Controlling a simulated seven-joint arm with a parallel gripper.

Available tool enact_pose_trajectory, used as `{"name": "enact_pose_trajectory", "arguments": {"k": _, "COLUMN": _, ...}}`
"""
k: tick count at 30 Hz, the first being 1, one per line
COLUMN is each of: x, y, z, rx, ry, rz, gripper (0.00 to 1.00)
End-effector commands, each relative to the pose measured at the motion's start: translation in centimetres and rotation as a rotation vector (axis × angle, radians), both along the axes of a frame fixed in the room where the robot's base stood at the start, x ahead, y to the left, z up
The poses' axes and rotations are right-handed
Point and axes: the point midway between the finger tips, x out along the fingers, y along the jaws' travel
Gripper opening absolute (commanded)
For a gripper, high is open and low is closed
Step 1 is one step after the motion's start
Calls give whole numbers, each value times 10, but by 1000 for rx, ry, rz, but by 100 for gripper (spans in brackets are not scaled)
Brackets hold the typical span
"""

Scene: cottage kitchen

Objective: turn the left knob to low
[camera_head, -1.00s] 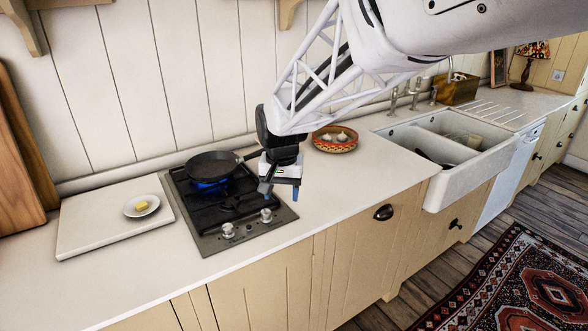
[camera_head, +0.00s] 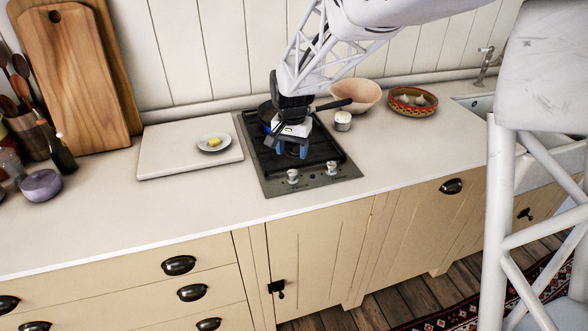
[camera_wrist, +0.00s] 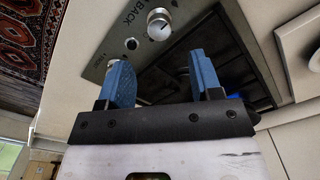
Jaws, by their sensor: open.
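The left knob (camera_head: 292,176) is a pale metal knob on the front strip of the black hob (camera_head: 329,180). It shows large at the top of the wrist view (camera_wrist: 159,24), beside lettering reading "BACK"; its exact setting is unclear. The right knob (camera_head: 332,167) is beside it. My gripper (camera_head: 291,152) is over the front middle of the hob, behind the left knob in the head view. Its blue fingers are apart and empty in the wrist view (camera_wrist: 162,78), with the left knob beyond them, untouched. A dark pan (camera_head: 266,112) is partly hidden behind my gripper.
The pan's handle (camera_head: 334,104) sticks out to the right, near a pink bowl (camera_head: 358,95) and a small white pot (camera_head: 343,121). A patterned bowl (camera_head: 413,101) is farther right. A white board (camera_head: 165,160) with a plate (camera_head: 214,142) of butter lies left. The counter in front is clear.

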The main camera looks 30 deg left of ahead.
Motion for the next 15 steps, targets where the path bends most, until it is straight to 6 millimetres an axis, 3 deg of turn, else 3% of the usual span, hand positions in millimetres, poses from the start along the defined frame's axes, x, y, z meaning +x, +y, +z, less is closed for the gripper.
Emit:
{"name": "enact_pose_trajectory", "arguments": {"k": 8, "x": 0, "y": 0, "z": -6, "rx": 0, "ry": 0, "rz": 0, "gripper": 59}}
{"name": "enact_pose_trajectory", "arguments": {"k": 15, "x": 0, "y": -1, "z": -27, "rx": -1, "ry": 1, "rz": 0, "gripper": 59}}
